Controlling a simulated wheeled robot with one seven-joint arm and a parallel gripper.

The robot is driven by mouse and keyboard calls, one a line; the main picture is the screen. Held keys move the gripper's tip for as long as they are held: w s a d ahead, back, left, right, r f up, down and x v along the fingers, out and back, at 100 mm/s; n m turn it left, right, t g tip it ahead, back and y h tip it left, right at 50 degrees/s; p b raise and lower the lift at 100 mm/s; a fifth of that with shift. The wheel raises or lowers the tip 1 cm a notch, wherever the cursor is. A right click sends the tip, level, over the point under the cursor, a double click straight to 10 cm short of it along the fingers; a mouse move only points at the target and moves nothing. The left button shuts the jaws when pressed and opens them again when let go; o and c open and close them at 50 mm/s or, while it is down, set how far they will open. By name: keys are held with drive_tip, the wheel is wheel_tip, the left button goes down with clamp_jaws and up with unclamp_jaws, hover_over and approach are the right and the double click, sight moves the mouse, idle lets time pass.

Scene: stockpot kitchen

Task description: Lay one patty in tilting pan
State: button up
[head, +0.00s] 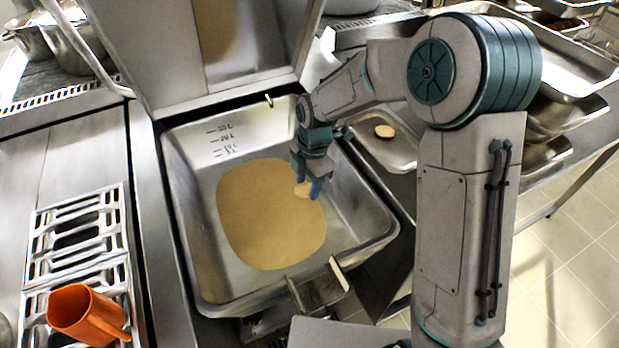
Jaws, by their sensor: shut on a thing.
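The tilting pan (187,230) is a deep rectangular steel basin in the middle of the head view, with a large tan-brown patch (265,225) on its floor and level marks on its back wall. My gripper (309,189) reaches into the pan's right side from above and is shut on a small tan patty (303,189). The patty shows between the fingers, over the right edge of the brown patch. I cannot tell whether it touches the pan floor. Another patty (384,131) lies in a shallow steel tray (398,152) to the right of the pan.
The pan's raised lid (160,60) stands behind it. A pouring spout (318,290) juts from the pan's front. Stacked steel trays (560,120) are at right, behind my arm.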

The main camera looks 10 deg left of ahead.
wheel_tip(320, 180, down, 21)
drive_tip(key=b, duration=1.3)
drive_tip(key=shift+r+b, duration=0.15)
drive_tip(key=shift+b, duration=0.15)
drive_tip(key=o, duration=1)
drive_tip(key=shift+o, duration=0.2)
drive_tip(key=shift+r, duration=0.1)
wheel_tip(320, 180, up, 14)
drive_tip(key=w+d+p, duration=0.1)
drive_tip(key=shift+f, duration=0.25)
drive_tip(key=shift+w+d, duration=0.1)
